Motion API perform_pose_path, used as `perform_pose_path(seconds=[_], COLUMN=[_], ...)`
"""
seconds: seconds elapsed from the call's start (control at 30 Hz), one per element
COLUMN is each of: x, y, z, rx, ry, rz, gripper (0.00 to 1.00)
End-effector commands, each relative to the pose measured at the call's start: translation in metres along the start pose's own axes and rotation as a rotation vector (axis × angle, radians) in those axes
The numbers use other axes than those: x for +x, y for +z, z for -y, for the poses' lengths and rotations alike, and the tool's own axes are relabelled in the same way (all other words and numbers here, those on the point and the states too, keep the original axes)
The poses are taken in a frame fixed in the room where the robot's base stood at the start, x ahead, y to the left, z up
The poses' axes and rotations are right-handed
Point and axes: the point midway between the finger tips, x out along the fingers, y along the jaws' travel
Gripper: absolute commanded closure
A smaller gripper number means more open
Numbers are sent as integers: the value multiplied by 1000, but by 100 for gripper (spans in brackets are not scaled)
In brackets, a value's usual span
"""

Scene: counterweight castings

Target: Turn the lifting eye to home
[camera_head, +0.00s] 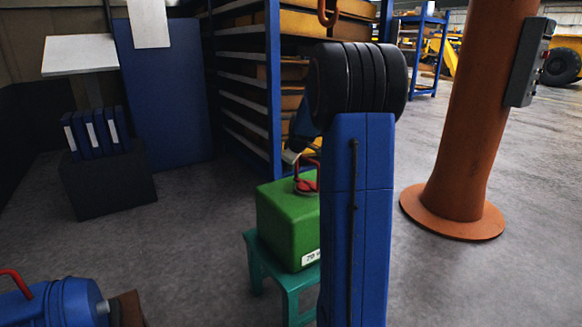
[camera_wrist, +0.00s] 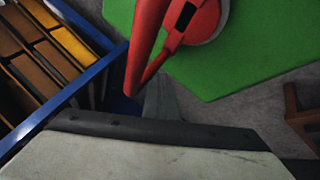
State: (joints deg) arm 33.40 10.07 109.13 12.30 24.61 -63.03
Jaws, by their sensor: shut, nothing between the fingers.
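The green casting (camera_head: 285,222) is a block with a white label, partly hidden behind my blue arm in the head view. The red lifting eye (camera_head: 299,170) stands up from its top on a round base. In the wrist view the red eye (camera_wrist: 150,40) is large at the top centre, over the green top face (camera_wrist: 245,65). My gripper (camera_head: 291,157) is just left of the eye in the head view. In the wrist view its finger (camera_wrist: 161,98) lies below the red bar, shut and empty. I cannot tell whether it touches the eye.
The casting sits on a teal stool (camera_head: 261,270). A blue-framed rack (camera_head: 273,90) stands close behind. An orange column (camera_head: 462,130) is at the right, and a dark box of binders (camera_head: 110,185) at the left. An orange hook (camera_head: 328,14) hangs at the top.

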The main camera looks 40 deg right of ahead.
Motion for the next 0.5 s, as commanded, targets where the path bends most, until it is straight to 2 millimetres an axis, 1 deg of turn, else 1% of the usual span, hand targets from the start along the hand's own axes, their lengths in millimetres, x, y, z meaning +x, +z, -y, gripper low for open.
perform_pose_path(seconds=[0.5], x=[2], y=[1], z=[-4], rx=[17], ry=[9], rz=[9], gripper=[100])
